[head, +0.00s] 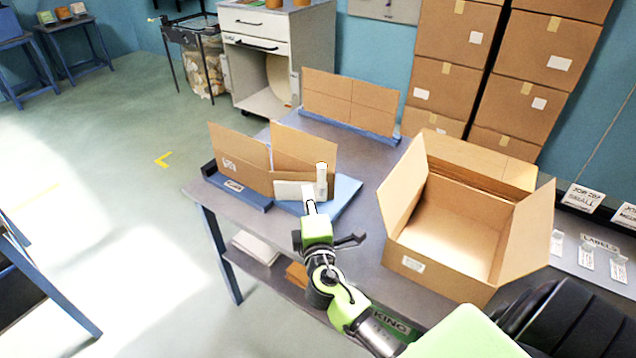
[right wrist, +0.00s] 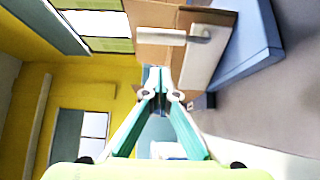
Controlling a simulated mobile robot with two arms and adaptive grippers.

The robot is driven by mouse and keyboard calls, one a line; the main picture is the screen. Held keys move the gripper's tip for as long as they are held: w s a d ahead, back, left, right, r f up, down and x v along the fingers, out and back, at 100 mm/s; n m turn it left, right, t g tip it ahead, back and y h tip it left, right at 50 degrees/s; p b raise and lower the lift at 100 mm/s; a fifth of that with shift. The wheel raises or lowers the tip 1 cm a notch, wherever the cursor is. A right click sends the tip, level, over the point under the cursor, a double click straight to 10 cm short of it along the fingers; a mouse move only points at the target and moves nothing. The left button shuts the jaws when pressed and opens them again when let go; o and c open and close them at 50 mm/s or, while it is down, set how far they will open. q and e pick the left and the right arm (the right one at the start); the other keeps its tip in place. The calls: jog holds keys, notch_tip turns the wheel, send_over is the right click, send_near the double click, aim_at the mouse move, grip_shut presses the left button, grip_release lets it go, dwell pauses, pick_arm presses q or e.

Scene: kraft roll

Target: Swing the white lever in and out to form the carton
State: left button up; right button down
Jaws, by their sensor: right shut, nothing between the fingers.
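The white lever (head: 321,181) stands upright at the right end of a blue forming fixture (head: 343,192), beside a white plate (head: 290,190). In the right wrist view the lever's handle (right wrist: 160,37) and the white plate (right wrist: 205,55) show ahead of the fingers. A brown carton (head: 243,176) stands partly folded in the fixture, its panels upright. My right gripper (head: 309,203) is just in front of the lever and plate; in its wrist view its fingertips (right wrist: 157,80) are together and empty. Whether they touch the lever I cannot tell. My left gripper is not in view.
A large open carton (head: 430,268) stands on the grey table (head: 362,160) to the right. Flat cardboard (head: 350,103) stands in a blue holder at the back. Stacked boxes (head: 455,40) line the wall. A label shelf (head: 590,265) is at the far right.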

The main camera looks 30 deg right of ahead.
aim_at(324, 180)
jog(key=w+d, duration=0.1)
jog(key=d, duration=0.1)
jog(key=w+d+n+y, duration=0.1)
jog(key=d, duration=0.1)
jog(key=d+y, duration=0.1)
jog(key=d, duration=0.1)
jog(key=shift+w+d+f+t, duration=0.15)
jog(key=shift+w+d+t, duration=0.2)
jog(key=shift+w+t, duration=0.05)
jog(key=shift+w+d+n+y+b, duration=0.35)
jog(key=shift+d+n+y+b, duration=0.1)
jog(key=shift+n+y, duration=0.4)
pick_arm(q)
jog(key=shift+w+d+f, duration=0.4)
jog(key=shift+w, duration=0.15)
pick_arm(e)
jog(key=shift+w+d+y, duration=0.25)
jog(key=shift+w+d, duration=0.4)
jog(key=shift+d, duration=0.05)
jog(key=shift+r, duration=0.2)
